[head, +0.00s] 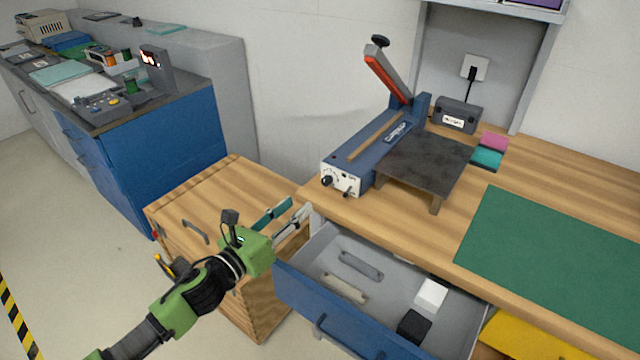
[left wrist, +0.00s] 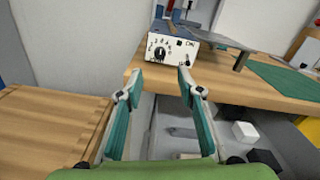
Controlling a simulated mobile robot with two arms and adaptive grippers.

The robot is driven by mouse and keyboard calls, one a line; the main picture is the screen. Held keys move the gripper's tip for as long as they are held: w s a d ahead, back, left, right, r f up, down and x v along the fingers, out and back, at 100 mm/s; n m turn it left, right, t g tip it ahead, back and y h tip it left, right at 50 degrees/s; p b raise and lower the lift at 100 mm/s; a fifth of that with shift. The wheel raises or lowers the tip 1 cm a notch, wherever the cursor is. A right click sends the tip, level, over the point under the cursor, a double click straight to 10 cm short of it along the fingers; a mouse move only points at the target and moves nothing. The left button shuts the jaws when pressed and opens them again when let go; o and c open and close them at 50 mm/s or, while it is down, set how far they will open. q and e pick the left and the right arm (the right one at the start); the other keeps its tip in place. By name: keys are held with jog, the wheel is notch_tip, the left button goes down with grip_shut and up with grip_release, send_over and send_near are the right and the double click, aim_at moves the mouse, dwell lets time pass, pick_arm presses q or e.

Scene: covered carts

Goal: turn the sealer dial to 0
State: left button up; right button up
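The sealer (head: 372,142) is a blue bench unit with its red-edged lever arm (head: 386,72) raised. It stands at the left end of the wooden worktop. Its white front panel (left wrist: 178,46) carries a black round dial (head: 327,181), with marks around it in the left wrist view (left wrist: 160,53); I cannot read which mark it points to. A small switch (head: 347,193) sits right of the dial. My left gripper (head: 297,206) is open and empty, in front of and below the panel, apart from it. Its two teal-padded fingers point toward the panel. My right gripper is not in view.
An open blue drawer (head: 310,300) with a white box (head: 431,293), a black box (head: 412,327) and handles juts out below the worktop. A wooden cabinet (head: 215,190) stands left of it. A dark platform (head: 425,160) stands right of the sealer.

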aim_at(324, 182)
pick_arm(q)
jog(key=x, duration=1)
jog(key=shift+w+d+p, duration=0.2)
jog(key=shift+w+p, duration=0.05)
jog(key=shift+p, duration=0.15)
grip_shut()
